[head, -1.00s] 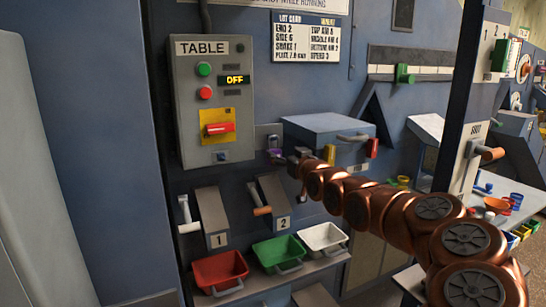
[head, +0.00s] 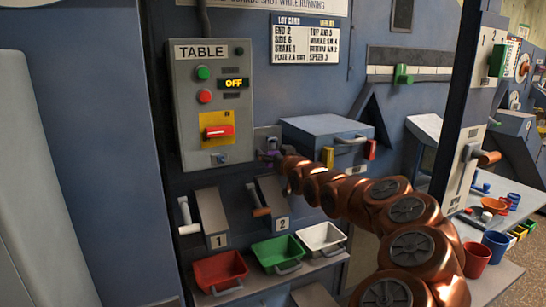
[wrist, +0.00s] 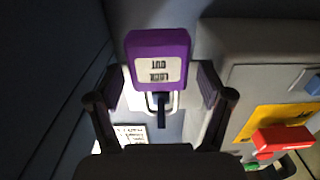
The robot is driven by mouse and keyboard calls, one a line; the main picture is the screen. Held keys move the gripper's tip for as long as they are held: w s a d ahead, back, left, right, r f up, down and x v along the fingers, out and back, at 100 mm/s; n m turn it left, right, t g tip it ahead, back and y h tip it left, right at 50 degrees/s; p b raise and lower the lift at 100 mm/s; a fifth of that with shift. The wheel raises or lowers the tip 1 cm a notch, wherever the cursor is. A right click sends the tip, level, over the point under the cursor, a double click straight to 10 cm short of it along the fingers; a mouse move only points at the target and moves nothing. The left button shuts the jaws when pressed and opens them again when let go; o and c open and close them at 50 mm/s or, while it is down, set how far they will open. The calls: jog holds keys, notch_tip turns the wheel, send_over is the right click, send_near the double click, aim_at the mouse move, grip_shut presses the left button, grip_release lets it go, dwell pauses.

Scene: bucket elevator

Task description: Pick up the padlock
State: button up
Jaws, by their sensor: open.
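The purple padlock (wrist: 157,45) has a white "LOCK OUT" label, upside down in the wrist view, and a metal shackle. In the head view the padlock (head: 271,144) is small and partly hidden by my gripper, in front of a grey plate on the blue wall just right of the TABLE control box. My gripper (wrist: 161,83) is open, with one finger on each side of the padlock. A gap shows on both sides, so the fingers do not appear to touch it.
The TABLE box (head: 242,120) has a red switch (wrist: 283,140) on a yellow plate, close to my gripper's right in the wrist view. A blue-grey drawer box (head: 318,130) stands right of the padlock. Levers 1 (head: 186,215) and 2 (head: 258,200) and coloured bins are below.

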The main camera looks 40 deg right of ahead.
jog(key=c, duration=1.3)
jog(key=shift+r, duration=0.15)
jog(key=shift+r, duration=0.6)
jog(key=shift+v, duration=9)
jog(key=shift+a, duration=0.1)
